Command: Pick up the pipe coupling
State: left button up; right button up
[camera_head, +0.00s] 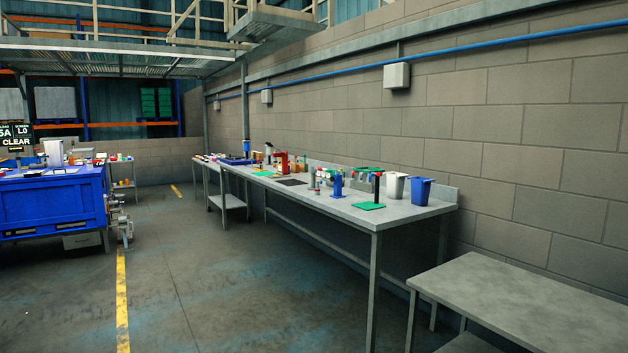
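I cannot make out a pipe coupling for certain; the objects on the tables are small and far off. A long grey workbench (402,214) along the wall carries several small items towards its middle and far end. Among them are a blue upright piece (337,186) and a red piece (281,162). A green mat (369,206) with a dark upright object on it lies nearer. Neither of my grippers is in view.
A white bin (394,185) and a blue bin (421,190) stand at the bench's near end. An empty grey table (530,300) is at the lower right. A large blue crate (50,205) with items on top stands left. The floor (200,290) between is clear.

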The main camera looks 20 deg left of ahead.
aim_at(313, 171)
jog(key=i+j+u, duration=0.25)
jog(key=i, duration=0.15)
jog(key=i+u, duration=0.55)
jog(key=i, duration=1.65)
